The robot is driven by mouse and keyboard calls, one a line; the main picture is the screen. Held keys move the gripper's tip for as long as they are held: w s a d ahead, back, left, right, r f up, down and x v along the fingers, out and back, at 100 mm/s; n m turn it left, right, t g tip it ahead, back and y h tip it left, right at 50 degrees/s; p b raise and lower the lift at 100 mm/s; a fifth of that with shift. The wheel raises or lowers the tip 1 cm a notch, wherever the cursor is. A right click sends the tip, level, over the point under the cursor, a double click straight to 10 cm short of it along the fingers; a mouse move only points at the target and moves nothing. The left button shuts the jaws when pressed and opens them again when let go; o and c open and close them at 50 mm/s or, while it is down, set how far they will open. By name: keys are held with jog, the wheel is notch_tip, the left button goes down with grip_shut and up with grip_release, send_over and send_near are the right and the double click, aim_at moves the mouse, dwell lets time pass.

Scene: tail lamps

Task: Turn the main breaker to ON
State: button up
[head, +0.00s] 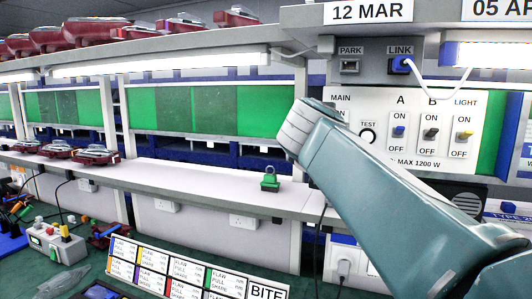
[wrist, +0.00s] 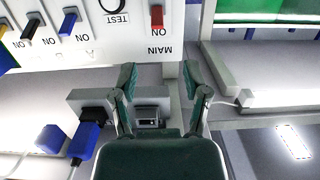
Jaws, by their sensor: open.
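The main breaker (wrist: 157,16) is a red lever on the white switch panel, at the top of the wrist view, which shows the panel upside down. An ON label lies just below it in that picture. I cannot tell which way the lever is set. My gripper (wrist: 160,78) is open and empty. Its two dark green fingers stand apart below the lever in the picture, with a visible gap to it. In the head view, the panel (head: 450,157) shows its MAIN label, but my arm hides the main lever and my gripper is not seen.
Beside the main breaker are a TEST button (head: 367,136) and the A (head: 398,132), B (head: 430,133) and LIGHT (head: 463,135) switches. Above the panel are a PARK socket (head: 349,66) and a blue LINK plug (head: 401,64) with a white cable. A green padlock (head: 269,181) stands on the shelf.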

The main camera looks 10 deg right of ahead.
jog(key=s+a+f+n+t+y, duration=0.1)
jog(key=s+a+f+n+y, duration=0.35)
jog(key=a+f+y, duration=0.2)
jog(key=s+a+f+n+t+y, duration=0.1)
jog(key=s+a+f+n+y, duration=0.4)
jog(key=a, duration=0.3)
jog(key=s+d+f+m+g+h, duration=0.1)
jog(key=s+f+g, duration=0.4)
jog(key=f, duration=0.7)
jog(key=s+d+f+m+g+h, duration=0.1)
jog(key=s+d+f+g, duration=0.2)
jog(key=s+f, duration=0.7)
notch_tip(320, 180, down, 2)
jog(key=shift+s+d+f+m+g, duration=0.15)
jog(key=shift+m+g, duration=0.2)
jog(key=shift+g, duration=0.85)
